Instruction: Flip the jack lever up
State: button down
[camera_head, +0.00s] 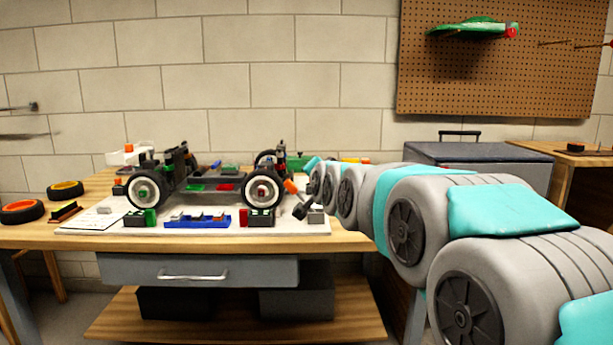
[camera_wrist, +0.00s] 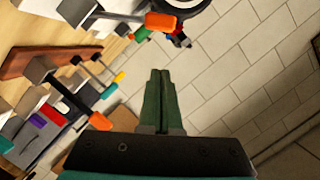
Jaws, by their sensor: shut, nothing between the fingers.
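An orange-tipped lever (camera_head: 291,187) stands at the right end of the car on the table, tilted, by the right front wheel. In the wrist view, one orange-tipped lever (camera_wrist: 160,22) is near the wheel at the top, and another orange-tipped lever (camera_wrist: 100,121) is at lower left. I cannot tell for sure which is the jack lever. My gripper (camera_wrist: 160,74) has green fingers, shut together and empty. Its tips appear apart from both levers in the wrist view. In the head view I cannot clearly make out the fingers at the end of my arm.
The open-frame car (camera_head: 208,188) stands on a white mat (camera_head: 85,227) on the wooden table (camera_head: 50,236). A blue tray (camera_head: 197,221) and small blocks lie in front of it. Loose wheels (camera_head: 22,211) lie at left. A grey toolbox (camera_head: 478,153) stands behind my arm.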

jog(key=v, duration=0.7)
jog(key=shift+s, duration=0.3)
jog(key=shift+d, duration=0.1)
jog(key=s+d+f+n+g+h, duration=0.15)
jog(key=s+f+g, duration=0.35)
jog(key=s+f, duration=0.5)
jog(key=s+d+f+n+g, duration=0.35)
jog(key=s+f, duration=0.45)
jog(key=f, duration=0.4)
jog(key=s+d+f+n+g, duration=0.1)
jog(key=s+f+g, duration=0.2)
jog(key=s, duration=0.6)
jog(key=s+d+f+g+h, duration=0.1)
jog(key=s+d+f+g, duration=0.1)
jog(key=s, duration=0.6)
jog(key=s+d+f+n+g, duration=0.1)
jog(key=s+f+g, duration=0.3)
jog(key=s, duration=0.5)
jog(key=shift+s+d+f+n, duration=0.35)
jog(key=shift+d+f, duration=0.15)
jog(key=shift+f, duration=0.3)
